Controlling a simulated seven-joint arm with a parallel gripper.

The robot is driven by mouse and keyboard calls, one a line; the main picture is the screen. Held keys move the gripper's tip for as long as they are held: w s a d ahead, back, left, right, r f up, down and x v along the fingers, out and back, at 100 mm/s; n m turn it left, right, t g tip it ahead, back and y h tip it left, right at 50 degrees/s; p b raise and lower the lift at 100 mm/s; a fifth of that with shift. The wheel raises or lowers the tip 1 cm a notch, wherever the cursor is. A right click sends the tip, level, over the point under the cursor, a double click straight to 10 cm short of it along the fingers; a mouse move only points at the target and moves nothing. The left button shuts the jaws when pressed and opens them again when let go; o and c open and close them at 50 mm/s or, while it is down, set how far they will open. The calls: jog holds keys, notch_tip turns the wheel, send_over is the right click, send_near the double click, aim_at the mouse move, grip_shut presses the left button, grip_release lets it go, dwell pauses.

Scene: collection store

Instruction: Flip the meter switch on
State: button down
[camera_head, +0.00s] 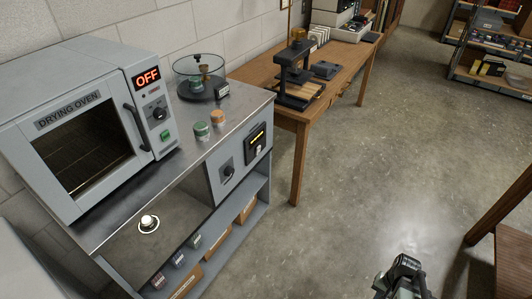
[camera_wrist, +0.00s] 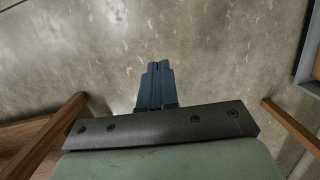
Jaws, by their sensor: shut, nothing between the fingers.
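My gripper (camera_head: 406,263) is at the bottom right of the head view, over open floor and well apart from the cabinet. In the wrist view its blue-grey fingers (camera_wrist: 157,68) are together and empty, with concrete floor behind them.
A wooden table (camera_head: 331,65) bears a press stand (camera_head: 293,75). Floor right of the cabinet is clear.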

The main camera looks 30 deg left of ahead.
aim_at(259, 149)
jog(key=s+d+f+n+g, duration=0.1)
jog(key=s+f+g, duration=0.1)
jog(key=s+f, duration=0.45)
jog(key=s+d+f+g, duration=0.1)
jog(key=s+f+g, duration=0.15)
jog(key=s, duration=0.75)
jog(key=w+a+r+m+t+y, duration=0.1)
jog(key=w+a+r+y, duration=0.1)
jog(key=w+a, duration=0.75)
jog(key=w+a+r+m+t+y, duration=0.1)
jog(key=w+a+y, duration=0.2)
jog(key=w+a, duration=0.7)
jog(key=w+a+r+m+t+y, duration=0.15)
jog(key=w+a, duration=0.35)
jog(key=a, duration=0.9)
jog(key=w+a+r+m+t+y, duration=0.2)
jog(key=w+a+r+m+y, duration=1)
jog(key=w+a+r+m, duration=0.3)
jog(key=shift+w+a+r+t, duration=0.4)
jog(key=shift+w+a+r, duration=0.85)
jog(key=shift+w+r, duration=0.75)
jog(key=shift+s+r+y, duration=0.15)
jog(key=shift+s+y, duration=0.1)
jog(key=a, duration=0.4)
jog(key=a+r, duration=0.1)
jog(key=a, duration=0.4)
jog(key=a+r, duration=0.1)
jog(key=a, duration=0.4)
